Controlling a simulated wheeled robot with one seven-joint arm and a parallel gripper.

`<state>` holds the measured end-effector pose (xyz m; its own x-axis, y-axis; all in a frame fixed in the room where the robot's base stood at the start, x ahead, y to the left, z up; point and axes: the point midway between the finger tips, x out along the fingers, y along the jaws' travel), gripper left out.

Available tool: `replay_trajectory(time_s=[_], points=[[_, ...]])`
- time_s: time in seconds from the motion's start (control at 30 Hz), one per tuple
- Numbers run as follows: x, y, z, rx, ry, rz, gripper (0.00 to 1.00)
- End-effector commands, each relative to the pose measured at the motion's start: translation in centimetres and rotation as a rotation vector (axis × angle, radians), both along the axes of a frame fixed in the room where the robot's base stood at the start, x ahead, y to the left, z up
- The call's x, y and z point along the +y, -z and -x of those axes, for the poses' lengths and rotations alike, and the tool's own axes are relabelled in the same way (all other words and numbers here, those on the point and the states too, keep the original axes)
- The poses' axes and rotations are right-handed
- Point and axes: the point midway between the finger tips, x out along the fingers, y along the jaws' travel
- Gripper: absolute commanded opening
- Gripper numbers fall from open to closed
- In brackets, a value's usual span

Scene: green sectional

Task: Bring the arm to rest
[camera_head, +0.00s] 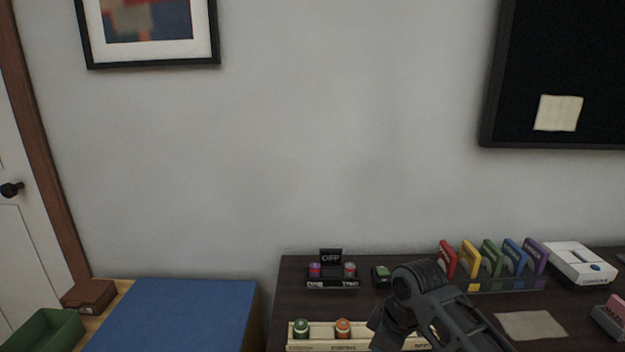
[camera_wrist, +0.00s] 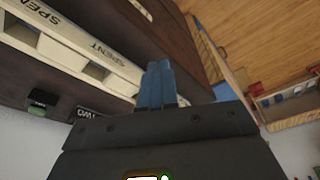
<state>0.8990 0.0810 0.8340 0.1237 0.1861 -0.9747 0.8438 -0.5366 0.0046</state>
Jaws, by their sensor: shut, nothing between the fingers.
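My gripper (camera_wrist: 158,85) shows in the wrist view as two blue fingers pressed together with nothing between them. In that view the fingers overlap the edge of a dark table, beside a pale tray (camera_wrist: 72,40) marked "SPENT". In the head view my dark, bent arm rises at the lower right in front of the dark table (camera_head: 400,285). The fingers cannot be made out there.
A pale rack (camera_head: 316,333) with a green and an orange item stands at the table's front, partly behind my arm. A black stand (camera_head: 332,283), a small green-topped box (camera_head: 381,275), a row of coloured cases (camera_head: 490,258) and a white box (camera_head: 580,262) stand farther back. A blue surface (camera_head: 185,315) lies left.

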Motion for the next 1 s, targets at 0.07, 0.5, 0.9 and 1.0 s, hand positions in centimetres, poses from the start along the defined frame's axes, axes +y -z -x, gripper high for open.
replay_trajectory(time_s=[0.07, 0.5, 0.9, 1.0], points=[[1.9, 1.0, 1.0, -0.021, 0.014, -0.048, 0.0], [12.5, 5.0, 9.6, -0.219, 0.28, -0.419, 0.0], [12.1, 5.3, 20.2, -0.392, 0.633, -0.613, 0.0], [10.6, 5.0, 23.3, -0.44, 0.717, -0.631, 0.0]])
